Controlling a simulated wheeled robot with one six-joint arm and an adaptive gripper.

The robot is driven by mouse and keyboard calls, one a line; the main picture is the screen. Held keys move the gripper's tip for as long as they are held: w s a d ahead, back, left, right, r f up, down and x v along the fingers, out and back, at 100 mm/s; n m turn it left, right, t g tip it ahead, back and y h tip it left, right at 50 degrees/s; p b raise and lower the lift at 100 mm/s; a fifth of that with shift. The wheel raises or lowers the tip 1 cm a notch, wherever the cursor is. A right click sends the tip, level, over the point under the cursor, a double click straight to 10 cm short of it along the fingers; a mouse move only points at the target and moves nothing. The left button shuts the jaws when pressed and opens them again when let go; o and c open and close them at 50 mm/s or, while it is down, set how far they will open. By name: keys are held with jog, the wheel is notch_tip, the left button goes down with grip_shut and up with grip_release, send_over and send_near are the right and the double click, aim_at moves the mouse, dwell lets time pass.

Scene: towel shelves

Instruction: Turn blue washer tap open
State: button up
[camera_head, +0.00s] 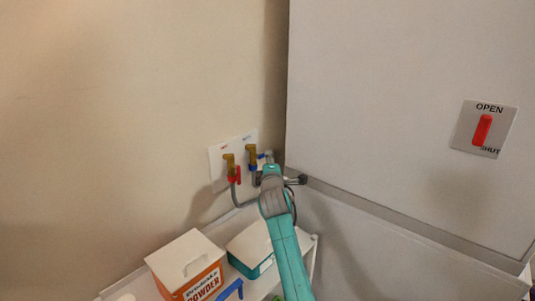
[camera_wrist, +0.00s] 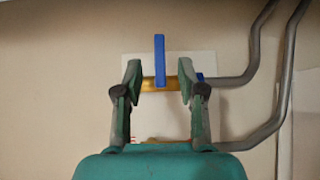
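The blue washer tap has a brass body (camera_head: 251,153) on a white wall plate (camera_head: 218,166), right of a red-handled brass tap (camera_head: 230,164). In the wrist view, its flat blue handle (camera_wrist: 159,60) stands across the brass body (camera_wrist: 148,84). My gripper (camera_wrist: 159,76) is open, with one green finger on each side of the handle. Gaps show between the handle and both fingers. In the head view, my arm's end is close to the blue tap and partly hides the area right of it.
Grey hoses (camera_wrist: 235,80) run from the taps, close to my gripper's right side in the wrist view. A large grey cabinet (camera_head: 400,100) with an OPEN/SHUT red switch (camera_head: 482,130) stands right. Below are a powder box (camera_head: 188,262) and a white-lidded teal box (camera_head: 250,245).

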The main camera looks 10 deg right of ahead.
jog(key=shift+w+d, duration=0.15)
jog(key=shift+w, duration=0.9)
jog(key=shift+w+d, duration=0.2)
jog(key=shift+w, duration=0.9)
jog(key=shift+w+d, duration=0.15)
jog(key=shift+w, duration=0.9)
jog(key=shift+c, duration=0.2)
grip_shut()
